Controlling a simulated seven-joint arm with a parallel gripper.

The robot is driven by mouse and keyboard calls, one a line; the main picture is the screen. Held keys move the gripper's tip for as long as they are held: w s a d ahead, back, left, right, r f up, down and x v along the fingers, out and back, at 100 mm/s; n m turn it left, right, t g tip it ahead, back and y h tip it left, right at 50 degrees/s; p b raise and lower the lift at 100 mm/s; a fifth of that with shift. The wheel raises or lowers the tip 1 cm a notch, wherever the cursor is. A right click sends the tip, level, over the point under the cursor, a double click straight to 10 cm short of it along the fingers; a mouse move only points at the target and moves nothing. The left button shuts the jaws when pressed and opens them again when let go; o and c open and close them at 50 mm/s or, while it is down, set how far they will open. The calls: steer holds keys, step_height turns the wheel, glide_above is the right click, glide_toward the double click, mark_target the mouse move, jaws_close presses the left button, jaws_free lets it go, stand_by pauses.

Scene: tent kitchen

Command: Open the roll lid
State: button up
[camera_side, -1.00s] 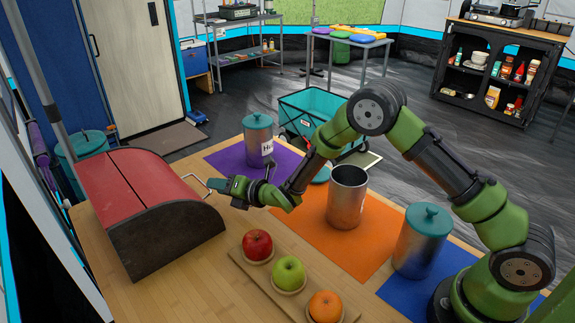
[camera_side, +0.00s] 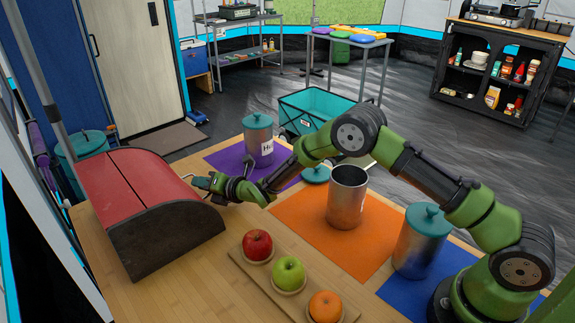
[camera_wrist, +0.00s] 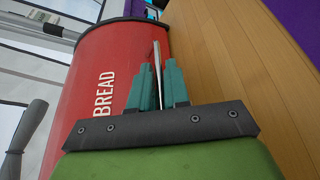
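The bread box has a red, curved roll lid (camera_side: 115,180) and dark side panels (camera_side: 170,240). It stands at the left end of the wooden table, with its lid down. In the wrist view the lid (camera_wrist: 97,60) bears the word BREAD. A thin metal handle (camera_wrist: 157,52) sticks out from the lid's front. My gripper (camera_side: 200,182) is at this handle, low at the front of the box. In the wrist view my teal fingers (camera_wrist: 158,75) are close together on either side of the handle bar and appear shut on it. The handle is mostly hidden in the side view.
A board with an apple (camera_side: 257,245), a green apple (camera_side: 288,273) and an orange (camera_side: 325,306) lies in front. An open metal canister (camera_side: 346,200) stands on an orange mat (camera_side: 295,215). Lidded canisters stand behind (camera_side: 258,140) and at right (camera_side: 420,242).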

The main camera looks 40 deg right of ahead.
mark_target(138, 175)
jaws_close()
steer(key=shift+a+r, duration=0.15)
steer(key=shift+r, duration=0.25)
steer(key=a+r+n, duration=0.1)
steer(key=r, duration=0.1)
steer(key=a+r+n+h, duration=0.1)
steer(key=a+r, duration=0.1)
steer(key=r, duration=0.1)
steer(key=a+r+n+h, duration=0.1)
steer(key=r+n, duration=0.1)
steer(key=shift+a+r+g, duration=0.2)
steer(key=shift+r+g, duration=0.1)
steer(key=shift+r, duration=0.05)
steer(key=a+r+n+h, duration=0.1)
steer(key=a, duration=0.1)
steer(key=a+r+n+h, duration=0.1)
steer(key=a+r+n, duration=0.1)
steer(key=a, duration=0.1)
steer(key=a+r+n+h, duration=0.1)
steer(key=a+r, duration=0.1)
steer(key=a, duration=0.1)
steer(key=shift+a+r+h, duration=0.1)
steer(key=shift+r+h, duration=0.15)
steer(key=shift+h, duration=0.05)
steer(key=shift+a+r+n, duration=0.2)
steer(key=shift+a+n, duration=0.1)
steer(key=shift+a, duration=0.95)
